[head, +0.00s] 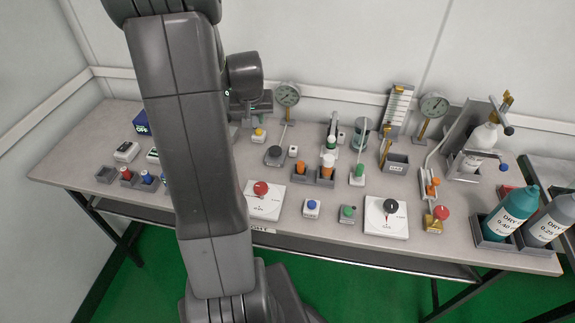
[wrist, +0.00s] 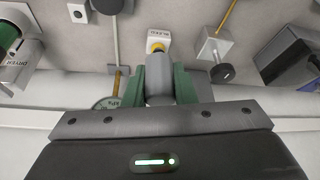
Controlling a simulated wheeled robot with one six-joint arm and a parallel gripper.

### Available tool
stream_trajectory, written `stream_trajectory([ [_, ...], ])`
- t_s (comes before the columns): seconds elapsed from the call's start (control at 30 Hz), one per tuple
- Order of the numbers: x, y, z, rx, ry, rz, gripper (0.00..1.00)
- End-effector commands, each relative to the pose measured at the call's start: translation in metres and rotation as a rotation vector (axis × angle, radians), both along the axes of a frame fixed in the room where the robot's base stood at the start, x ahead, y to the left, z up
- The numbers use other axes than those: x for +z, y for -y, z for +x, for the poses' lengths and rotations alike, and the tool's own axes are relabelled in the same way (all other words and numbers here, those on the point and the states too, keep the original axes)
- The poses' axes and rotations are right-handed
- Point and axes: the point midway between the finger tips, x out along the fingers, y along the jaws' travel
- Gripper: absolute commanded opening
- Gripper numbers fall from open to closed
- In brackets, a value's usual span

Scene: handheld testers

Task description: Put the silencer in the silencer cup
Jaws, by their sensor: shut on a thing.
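My gripper (wrist: 159,75) has green fingers shut on a grey cylinder (wrist: 159,91), which looks like the silencer. In the head view my gripper (head: 252,107) is over the back of the bench, partly behind my arm, and the held piece is not clear there. In the wrist view the piece points at a white box with a yellow knob (wrist: 158,47); I cannot tell whether they touch. No cup is clearly marked as the silencer cup. A grey round cup-like holder (head: 360,131) and a grey open box (head: 396,164) stand right of my gripper.
A gauge (head: 287,95) on a post stands close right of my gripper. The dryer (wrist: 14,55) shows at the wrist view's left. Bottles (head: 510,212) stand far right.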

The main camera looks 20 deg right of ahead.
Motion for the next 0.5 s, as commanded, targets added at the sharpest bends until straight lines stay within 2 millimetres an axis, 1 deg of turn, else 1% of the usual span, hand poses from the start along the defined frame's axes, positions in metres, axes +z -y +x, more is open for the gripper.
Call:
stream_trajectory([
  [0.23,-0.045,0.001,-0.002,-0.003,-0.007,0.001,0.00],
  [0.3,-0.055,0.001,-0.002,-0.002,-0.005,0.000,0.00],
  [0.5,-0.069,0.001,-0.002,-0.002,-0.004,0.001,0.00],
])
